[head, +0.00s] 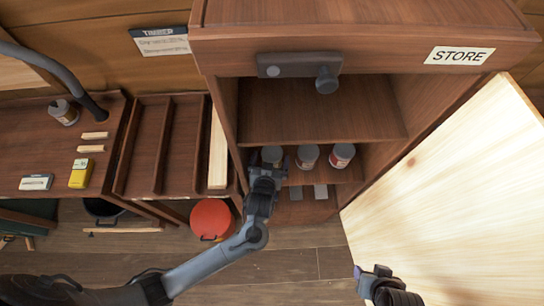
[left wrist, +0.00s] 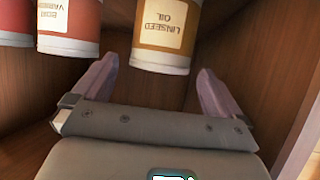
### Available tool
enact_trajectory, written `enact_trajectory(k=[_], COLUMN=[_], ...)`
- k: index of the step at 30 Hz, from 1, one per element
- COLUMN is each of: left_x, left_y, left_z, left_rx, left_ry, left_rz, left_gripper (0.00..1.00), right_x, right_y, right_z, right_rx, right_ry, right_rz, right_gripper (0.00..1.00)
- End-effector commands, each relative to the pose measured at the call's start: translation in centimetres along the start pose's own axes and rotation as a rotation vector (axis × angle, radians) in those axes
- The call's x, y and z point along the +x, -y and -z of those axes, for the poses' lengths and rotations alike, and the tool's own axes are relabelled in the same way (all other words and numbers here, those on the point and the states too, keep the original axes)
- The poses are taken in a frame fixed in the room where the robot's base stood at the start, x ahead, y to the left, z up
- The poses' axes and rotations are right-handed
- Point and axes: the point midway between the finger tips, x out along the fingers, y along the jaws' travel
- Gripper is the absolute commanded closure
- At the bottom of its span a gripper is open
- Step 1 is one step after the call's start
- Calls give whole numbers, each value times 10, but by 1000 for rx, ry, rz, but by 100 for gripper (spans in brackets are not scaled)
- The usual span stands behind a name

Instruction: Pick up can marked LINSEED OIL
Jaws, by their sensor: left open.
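The can marked LINSEED OIL (left wrist: 166,32) is ochre with a cream label. In the left wrist view its label is upside down. My left gripper (left wrist: 158,72) is open, its two fingers apart on either side of the can's near end; I cannot tell whether they touch it. In the head view this can (head: 271,153) is the leftmost on the cabinet shelf, partly hidden by my left gripper (head: 266,172). My right gripper (head: 374,272) is at the lower right, away from the cans; its jaw state is unclear.
Two other cans stand to the right, a middle can (head: 307,156) and a red can (head: 342,155). The cabinet marked STORE (head: 458,55) has a pale open door (head: 450,190) at right. A red-lidded bucket (head: 211,219) is on the floor.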

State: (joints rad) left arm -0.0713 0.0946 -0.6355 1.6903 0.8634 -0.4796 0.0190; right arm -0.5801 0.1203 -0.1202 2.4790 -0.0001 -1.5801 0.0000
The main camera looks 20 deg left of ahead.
Motion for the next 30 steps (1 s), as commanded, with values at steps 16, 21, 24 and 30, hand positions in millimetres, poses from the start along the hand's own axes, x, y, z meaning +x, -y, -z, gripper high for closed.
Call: enact_trajectory(k=[16,21,24,30], left_x=[56,58,58,57], left_y=[0,0,0,0], left_z=[4,4,4,4], left_rx=[0,0,0,0], left_ry=[0,0,0,0], left_rz=[0,-1,-1,-1], left_gripper=[0,0,2,32], right_x=[4,4,4,4], right_y=[-1,0,1,1], right_z=[-2,-1,-1,-1], right_rx=[-3,0,2,5], right_ry=[0,-1,-1,-2], right_rz=[-3,0,1,4], right_gripper=[50,50,50,50])
